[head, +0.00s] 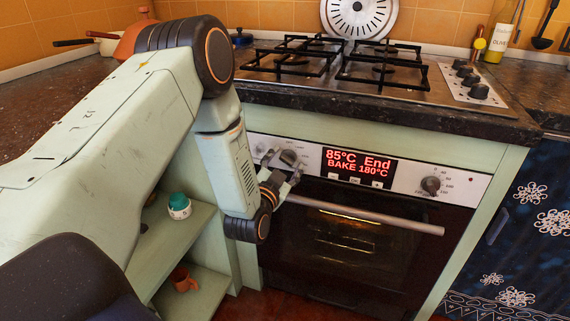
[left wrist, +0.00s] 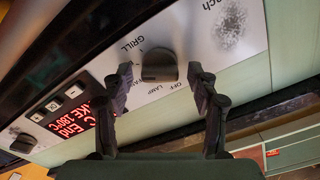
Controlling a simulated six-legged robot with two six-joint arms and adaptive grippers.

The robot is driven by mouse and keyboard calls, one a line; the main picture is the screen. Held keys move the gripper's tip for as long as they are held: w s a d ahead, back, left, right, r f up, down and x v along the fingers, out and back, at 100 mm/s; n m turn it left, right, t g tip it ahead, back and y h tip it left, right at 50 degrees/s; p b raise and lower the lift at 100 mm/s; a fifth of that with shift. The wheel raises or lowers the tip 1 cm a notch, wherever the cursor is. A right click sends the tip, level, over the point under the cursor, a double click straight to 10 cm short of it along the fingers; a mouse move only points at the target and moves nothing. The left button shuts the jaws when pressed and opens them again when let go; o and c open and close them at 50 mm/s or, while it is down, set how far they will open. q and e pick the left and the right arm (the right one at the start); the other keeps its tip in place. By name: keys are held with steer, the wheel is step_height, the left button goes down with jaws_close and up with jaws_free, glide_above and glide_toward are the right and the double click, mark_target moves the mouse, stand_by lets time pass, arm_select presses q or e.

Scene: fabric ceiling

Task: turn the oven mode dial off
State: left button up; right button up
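The oven mode dial (left wrist: 158,66) is a dark round knob on the pale control panel, ringed by words such as GRILL, OFF and LAMP in the left wrist view. I cannot tell for sure where its pointer stands. In the head view the dial (head: 289,157) is at the panel's left, partly behind my gripper. My left gripper (head: 283,172) is open in front of it. In the left wrist view its fingers (left wrist: 160,78) stand one on each side of the dial, with gaps; contact is not visible. The red display (head: 358,166) reads "85°C End, BAKE 180°C". My right gripper is not in view.
The oven handle (head: 365,216) runs across the door just below the panel. A temperature dial (head: 431,186) is at the panel's right. The hob (head: 350,66) and dark countertop edge overhang above. Open shelves at left hold a teal-lidded jar (head: 179,206) and a brown cup (head: 183,280).

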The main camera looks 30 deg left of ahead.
arm_select(q)
steer(key=c, duration=1.1)
steer(key=shift+o, duration=0.2)
